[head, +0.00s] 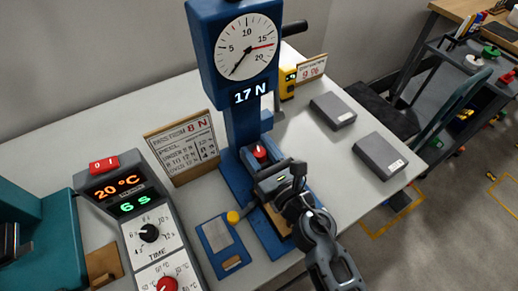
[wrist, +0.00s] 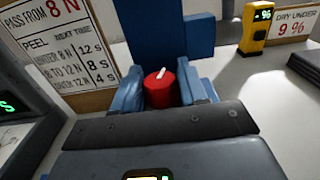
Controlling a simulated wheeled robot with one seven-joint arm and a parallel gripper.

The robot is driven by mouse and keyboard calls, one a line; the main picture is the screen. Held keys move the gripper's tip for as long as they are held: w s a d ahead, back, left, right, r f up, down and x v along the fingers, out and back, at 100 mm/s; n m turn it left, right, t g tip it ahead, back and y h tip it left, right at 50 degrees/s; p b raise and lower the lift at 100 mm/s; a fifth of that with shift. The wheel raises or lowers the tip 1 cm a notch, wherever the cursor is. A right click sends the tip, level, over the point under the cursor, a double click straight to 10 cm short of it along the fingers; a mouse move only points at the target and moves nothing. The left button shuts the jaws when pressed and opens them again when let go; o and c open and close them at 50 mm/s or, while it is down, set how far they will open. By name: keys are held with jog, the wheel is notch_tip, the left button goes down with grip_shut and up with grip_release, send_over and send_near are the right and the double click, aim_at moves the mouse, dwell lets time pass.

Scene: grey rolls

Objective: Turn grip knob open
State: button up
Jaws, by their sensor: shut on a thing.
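The grip knob (head: 260,151) is red with a white pointer mark and sits low on the front of the blue tester column (head: 240,125). In the wrist view the grip knob (wrist: 159,92) stands between my two fingers, its white mark tilted slightly right of straight up. My gripper (head: 258,157) is shut on the knob; it also shows in the wrist view (wrist: 160,84). The tester's round dial (head: 247,48) has a black and a red needle, and the display (head: 250,92) reads 17 N. My gripper and wrist hide part of the tester's base.
A control box (head: 145,225) with 20 °C and 6 s displays stands at left. A printed board (head: 183,147) stands behind. A blue plate (head: 221,245) lies in front. Two grey boxes (head: 333,110) (head: 381,155) and a yellow meter (head: 287,85) are at right. Bare white table lies between them.

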jog(key=shift+d+n+g+y+p, duration=0.1)
jog(key=shift+n+g+y+p, duration=0.2)
jog(key=shift+n+g+y, duration=0.7)
jog(key=shift+w+f+n+g+y+b, duration=0.1)
jog(key=shift+n+g+y+b, duration=0.2)
jog(key=shift+n+g+y, duration=0.65)
jog(key=n+g+y+b, duration=0.2)
jog(key=g+b, duration=0.1)
jog(key=n+g+y+b, duration=0.1)
jog(key=shift+f+g, duration=0.3)
jog(key=shift+g, duration=0.05)
jog(key=n+g+y+b, duration=0.1)
jog(key=n+g+b, duration=0.3)
jog(key=b, duration=0.3)
jog(key=shift+g, duration=0.9)
jog(key=n+g+b, duration=0.1)
jog(key=g+b, duration=0.1)
jog(key=b, duration=0.1)
jog(key=shift+r+n, duration=0.2)
jog(key=shift+n, duration=0.15)
jog(key=shift+r+g, duration=0.2)
jog(key=shift+g, duration=0.4)
jog(key=o, duration=0.9)
jog(key=shift+o, duration=0.2)
jog(key=shift+b, duration=0.3)
